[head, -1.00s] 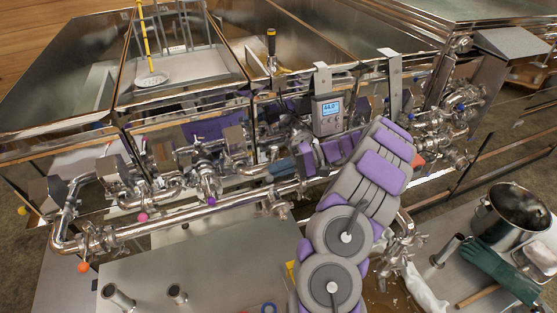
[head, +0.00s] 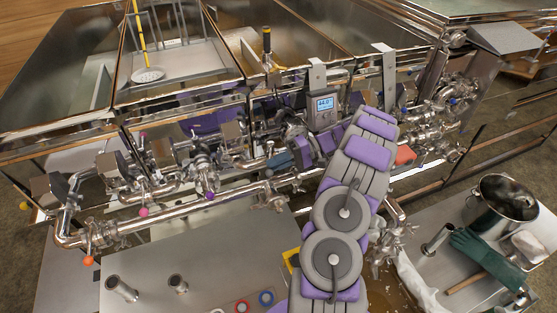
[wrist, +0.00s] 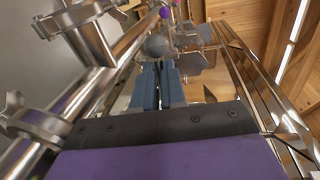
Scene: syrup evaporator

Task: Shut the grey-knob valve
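The grey ball knob (wrist: 155,45) of the valve shows in the wrist view, just beyond my fingertips and slightly left of their middle. My gripper (wrist: 159,68) has two blue fingers side by side with only a thin gap between them. They look shut with nothing held. Whether a fingertip touches the knob cannot be told. In the head view my gripper (head: 279,160) lies over the pipework, pointing left along the row of valves. The grey knob cannot be made out clearly there.
A purple knob (head: 209,196), a pink knob (head: 143,211) and an orange knob (head: 88,260) mark other valves to the left. A long steel pipe (head: 180,213) runs in front. A display box (head: 324,111) stands above my wrist. A steel pot (head: 503,202) stands right.

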